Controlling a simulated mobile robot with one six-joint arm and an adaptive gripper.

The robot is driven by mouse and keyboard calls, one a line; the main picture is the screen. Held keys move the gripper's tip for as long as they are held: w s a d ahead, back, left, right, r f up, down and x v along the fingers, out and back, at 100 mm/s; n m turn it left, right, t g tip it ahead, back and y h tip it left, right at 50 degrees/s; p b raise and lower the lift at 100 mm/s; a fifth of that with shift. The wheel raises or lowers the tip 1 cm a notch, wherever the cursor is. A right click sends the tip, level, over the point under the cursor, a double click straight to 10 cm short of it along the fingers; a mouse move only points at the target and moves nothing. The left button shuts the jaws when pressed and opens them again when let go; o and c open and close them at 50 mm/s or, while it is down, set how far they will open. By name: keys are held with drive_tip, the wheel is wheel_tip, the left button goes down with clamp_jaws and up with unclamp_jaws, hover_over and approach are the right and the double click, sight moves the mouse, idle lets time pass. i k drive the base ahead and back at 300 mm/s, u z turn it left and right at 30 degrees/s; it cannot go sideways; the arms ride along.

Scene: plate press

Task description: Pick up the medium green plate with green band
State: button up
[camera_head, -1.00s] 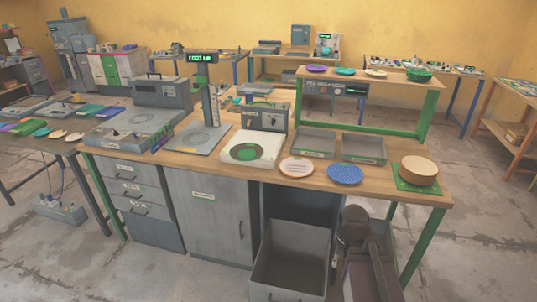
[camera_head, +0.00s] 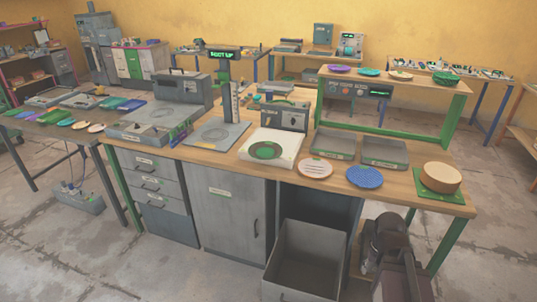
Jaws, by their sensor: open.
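Several green plates are in view, and I cannot tell which has the task's green band. One green plate (camera_head: 446,78) lies at the right end of the raised shelf. A dark green disc (camera_head: 265,150) sits on the white square block (camera_head: 286,160) on the workbench. Small green plates (camera_head: 82,124) lie among others on the left table. My dark arm (camera_head: 393,250) shows at the bottom right, in front of the bench. Its fingertips do not show, and no plate is seen in its hold.
The wooden workbench (camera_head: 240,168) carries a white-orange plate (camera_head: 316,168), a blue plate (camera_head: 365,177), grey trays (camera_head: 384,152) and a round wooden block (camera_head: 440,177). Purple and teal plates share the shelf.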

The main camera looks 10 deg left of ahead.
sight(264, 150)
drive_tip(key=u, duration=0.05)
drive_tip(key=i, duration=1)
drive_tip(key=z, duration=0.05)
